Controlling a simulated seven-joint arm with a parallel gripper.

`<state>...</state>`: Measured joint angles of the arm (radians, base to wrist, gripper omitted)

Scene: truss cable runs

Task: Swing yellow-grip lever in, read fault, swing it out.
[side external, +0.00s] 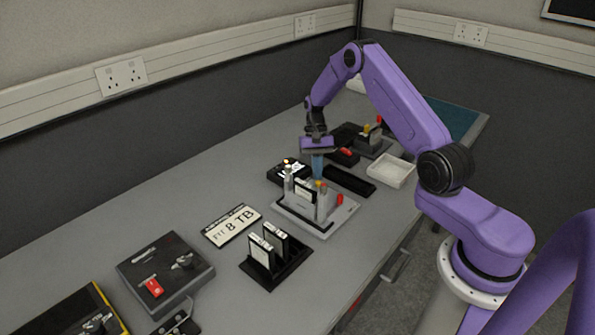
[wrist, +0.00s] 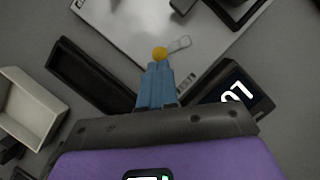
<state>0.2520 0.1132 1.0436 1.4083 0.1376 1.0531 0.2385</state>
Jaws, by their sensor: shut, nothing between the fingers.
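The yellow grip (wrist: 160,54) sits right at the tips of my gripper (wrist: 157,70) in the wrist view, with a pale lever arm running from it to the upper right. I cannot tell whether fingers and grip touch. The lever belongs to a light grey dock (side external: 327,220), which holds upright modules in the side view. My gripper (side external: 317,172) has its blue fingers shut and empty, pointing down at the dock's back edge. A black display box (side external: 287,172) stands beside the dock. Its lit white characters (wrist: 237,92) look like "07" in the wrist view, tilted and partly cut by my gripper.
A long black tray (side external: 349,181) and a white tray (side external: 391,171) lie right of the dock. A black rack (side external: 276,255), an "8 TB" card (side external: 231,226) and a dark box with a red lever (side external: 165,268) stand nearer. Another dock (side external: 370,140) is behind.

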